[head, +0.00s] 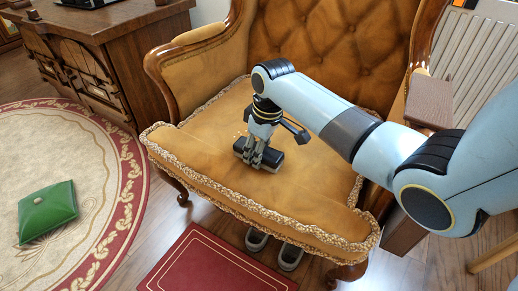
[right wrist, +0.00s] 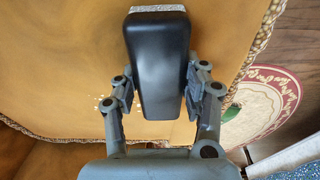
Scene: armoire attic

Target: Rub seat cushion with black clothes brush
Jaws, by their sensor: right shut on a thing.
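The seat cushion (head: 314,194) is tan with a patterned braid edge and belongs to a tufted armchair. It also fills much of the right wrist view (right wrist: 60,65). Small pale specks lie on it near the brush. The black clothes brush (head: 268,160) is at the middle of the seat, at or just above its surface; contact is hard to tell. My right gripper (head: 262,157) is shut on it from above. In the right wrist view the brush (right wrist: 158,70) sits between both fingers, with a pale strip at its far end. My left gripper is not in view.
The chair's wooden-edged arms (head: 175,100) and tufted back (head: 335,45) bound the seat. A red mat (head: 215,262) and grey slippers (head: 289,256) lie in front. A carved wooden desk (head: 115,50) stands at the left.

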